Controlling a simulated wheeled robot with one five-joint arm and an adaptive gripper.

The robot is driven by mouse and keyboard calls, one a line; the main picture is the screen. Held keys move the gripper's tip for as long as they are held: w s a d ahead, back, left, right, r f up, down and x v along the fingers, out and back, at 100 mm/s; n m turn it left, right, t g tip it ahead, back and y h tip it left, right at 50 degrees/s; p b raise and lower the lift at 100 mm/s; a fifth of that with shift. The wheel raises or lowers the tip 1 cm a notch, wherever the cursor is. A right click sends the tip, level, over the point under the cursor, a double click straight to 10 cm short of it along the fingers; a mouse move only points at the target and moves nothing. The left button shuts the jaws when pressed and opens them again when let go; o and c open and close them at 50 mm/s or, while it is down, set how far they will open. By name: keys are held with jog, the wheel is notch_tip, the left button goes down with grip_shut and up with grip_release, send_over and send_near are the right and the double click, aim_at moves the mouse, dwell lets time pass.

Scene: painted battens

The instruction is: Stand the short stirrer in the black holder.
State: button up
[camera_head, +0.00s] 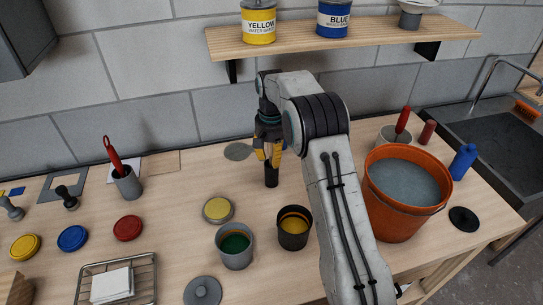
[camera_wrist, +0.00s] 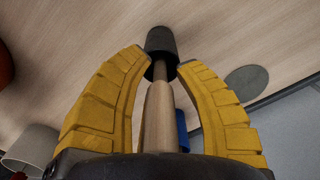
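The black holder (camera_head: 272,176) stands upright on the table directly below my gripper (camera_head: 268,154). In the wrist view the black holder (camera_wrist: 160,40) shows just past my yellow fingertips (camera_wrist: 166,70). A stirrer (camera_wrist: 157,115) with a pale wooden handle and a thinner dark shaft runs between the fingers. Its far end goes into the holder's mouth, and how deep is hidden. Narrow gaps show between the stirrer and the fingers on both sides, so my gripper looks open around it. In the head view the stirrer is mostly hidden by the fingers.
An orange bucket (camera_head: 393,214) of grey liquid stands right of my arm. A pot of green paint (camera_head: 234,257) and a pot of yellow paint (camera_head: 293,240) stand in front of the holder. A grey cup (camera_head: 127,188) with a red-handled tool is at left. A shelf (camera_head: 345,35) hangs above.

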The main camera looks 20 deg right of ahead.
notch_tip(320, 180, up, 10)
jog(key=shift+r+p, duration=0.15)
jog(key=shift+p, duration=0.3)
jog(key=shift+r, duration=1.2)
jog(key=s+r+n+t, duration=0.1)
jog(key=s+r, duration=0.4)
jog(key=s, duration=0.4)
jog(key=s+r+n+t, duration=0.1)
jog(key=s+r, duration=0.3)
jog(key=s, duration=0.4)
jog(key=s+f+n+t, duration=0.1)
jog(key=s+f, duration=0.2)
jog(key=s, duration=0.6)
jog(key=s+f+n+t, duration=0.1)
jog(key=s+f, duration=0.2)
jog(key=s, duration=0.6)
jog(key=shift+f+t, duration=0.3)
jog(key=shift+f, duration=0.1)
jog(key=shift+s, duration=0.1)
